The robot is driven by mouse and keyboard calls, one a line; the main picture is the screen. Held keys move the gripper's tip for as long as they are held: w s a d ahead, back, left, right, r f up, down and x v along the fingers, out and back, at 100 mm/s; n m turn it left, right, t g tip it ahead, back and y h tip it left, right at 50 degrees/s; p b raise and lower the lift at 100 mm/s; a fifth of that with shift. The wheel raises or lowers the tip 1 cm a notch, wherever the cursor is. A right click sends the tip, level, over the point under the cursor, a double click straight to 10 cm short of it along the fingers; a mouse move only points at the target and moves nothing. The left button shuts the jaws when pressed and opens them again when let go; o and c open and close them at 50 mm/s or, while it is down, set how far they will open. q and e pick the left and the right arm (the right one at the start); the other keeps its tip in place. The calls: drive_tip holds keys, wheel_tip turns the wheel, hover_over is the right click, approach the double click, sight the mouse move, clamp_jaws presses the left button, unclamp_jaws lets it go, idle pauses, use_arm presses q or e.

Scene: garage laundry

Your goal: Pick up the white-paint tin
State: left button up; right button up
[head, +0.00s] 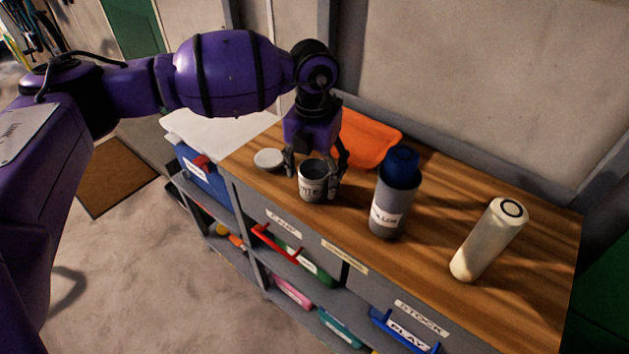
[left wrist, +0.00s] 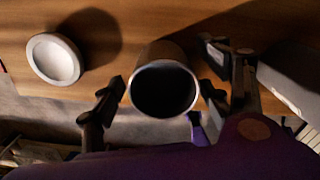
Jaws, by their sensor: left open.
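The white-paint tin (head: 312,187) is a small open-topped pale tin with dark lettering, upright on the wooden worktop near its front edge. Its dark inside faces the camera in the left wrist view (left wrist: 163,88). My left gripper (head: 316,178) points down over it and is open, with one finger on each side of the tin. In the left wrist view the fingers (left wrist: 160,105) flank the tin, with a visible gap at the left finger; contact on the right is unclear. My right gripper is not in view.
A white round lid (head: 268,159) lies left of the tin, also in the left wrist view (left wrist: 54,59). An orange tray (head: 366,138) lies behind. Shelves with bins are below.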

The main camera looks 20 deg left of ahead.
use_arm(q)
drive_tip(key=shift+f, duration=0.9)
drive_tip(key=c, duration=1.2)
drive_tip(key=shift+c, duration=0.6)
drive_tip(key=shift+r, duration=0.1)
